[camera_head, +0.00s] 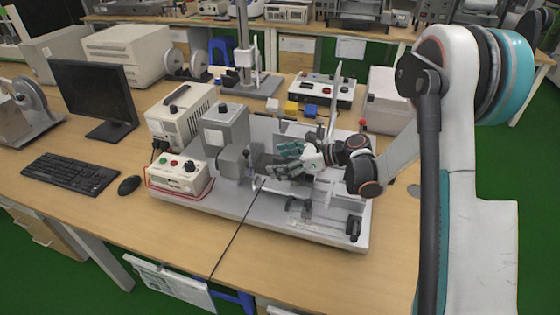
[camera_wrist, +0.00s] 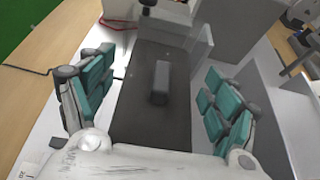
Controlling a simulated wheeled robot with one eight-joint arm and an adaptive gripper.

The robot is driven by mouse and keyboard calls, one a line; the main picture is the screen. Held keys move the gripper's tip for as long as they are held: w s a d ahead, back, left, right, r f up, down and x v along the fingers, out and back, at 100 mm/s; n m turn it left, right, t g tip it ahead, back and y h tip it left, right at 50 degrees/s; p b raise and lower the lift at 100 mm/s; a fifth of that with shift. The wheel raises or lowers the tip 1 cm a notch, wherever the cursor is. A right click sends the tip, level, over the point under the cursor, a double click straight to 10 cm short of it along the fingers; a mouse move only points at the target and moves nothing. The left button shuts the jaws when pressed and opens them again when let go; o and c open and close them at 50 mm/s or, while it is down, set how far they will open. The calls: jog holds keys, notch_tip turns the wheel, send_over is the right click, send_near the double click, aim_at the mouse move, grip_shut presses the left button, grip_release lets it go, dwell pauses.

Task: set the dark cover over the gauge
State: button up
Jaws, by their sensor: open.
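The dark cover appears to be the flat dark panel (camera_wrist: 138,112) in the wrist view, with a raised grey block (camera_wrist: 160,82) on its top. My gripper (camera_wrist: 158,72) is open, with one teal-padded finger on each side of the panel and nothing clasped. The panel lies between and beyond the fingers; I cannot tell whether they touch it. In the head view my gripper (camera_head: 283,161) is over the middle of the test rig, and a dark part (camera_head: 262,164) shows just left of it. I cannot make out the gauge for certain in either view.
The rig's grey base (camera_head: 240,206) has a grey upright housing (camera_head: 226,128) on the left. A control box (camera_head: 180,178) with buttons and a red cable stands left of it. A clear upright panel (camera_wrist: 201,45) rises beside the dark panel.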

jog(key=shift+r+p, duration=0.3)
jog(key=shift+r, duration=0.1)
jog(key=p+v, duration=0.3)
jog(key=v, duration=0.9)
jog(key=shift+s+r, duration=0.1)
jog(key=shift+r, duration=0.05)
